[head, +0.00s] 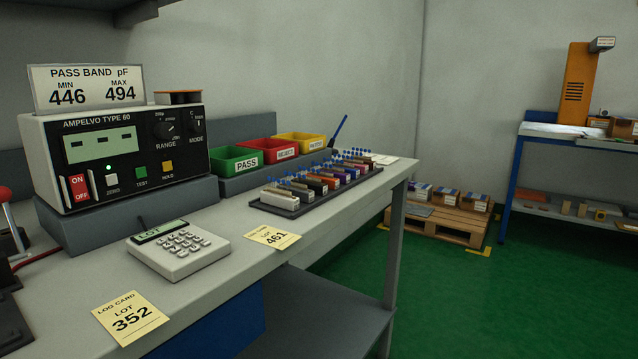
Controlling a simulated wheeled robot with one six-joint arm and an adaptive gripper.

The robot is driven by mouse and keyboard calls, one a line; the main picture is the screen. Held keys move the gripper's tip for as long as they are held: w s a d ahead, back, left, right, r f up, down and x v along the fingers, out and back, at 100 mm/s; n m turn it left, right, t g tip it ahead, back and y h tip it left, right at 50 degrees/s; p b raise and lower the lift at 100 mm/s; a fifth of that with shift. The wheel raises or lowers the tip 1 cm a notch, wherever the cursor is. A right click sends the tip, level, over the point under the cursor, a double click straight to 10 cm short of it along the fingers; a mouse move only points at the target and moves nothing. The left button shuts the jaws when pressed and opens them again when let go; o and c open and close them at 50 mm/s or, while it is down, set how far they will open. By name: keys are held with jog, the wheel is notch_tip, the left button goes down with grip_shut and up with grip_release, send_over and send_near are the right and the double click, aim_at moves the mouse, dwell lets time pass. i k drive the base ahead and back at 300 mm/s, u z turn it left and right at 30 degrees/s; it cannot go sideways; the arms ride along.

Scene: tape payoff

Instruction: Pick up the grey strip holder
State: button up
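A dark tray (262,207) on the bench holds a row of several strip holders in different colours, with blue parts standing up from them. The holder at the near left end (281,196) looks pale, white or light grey. The holders behind it look yellowish, brown, purple, orange and red, and they partly hide one another. Which of them is the grey strip holder I cannot tell for certain at this size. My gripper is not in view.
A meter (125,150) stands at the bench's left. PASS (236,160), REJECT and yellow bins line a ledge behind the tray. A keypad (178,250) and log cards (131,317) lie in front. A pallet (445,222) with boxes stands on open green floor.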

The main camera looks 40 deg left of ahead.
aim_at(305, 194)
jog(key=z, duration=0.05)
jog(key=i, duration=0.55)
jog(key=u, duration=2.6)
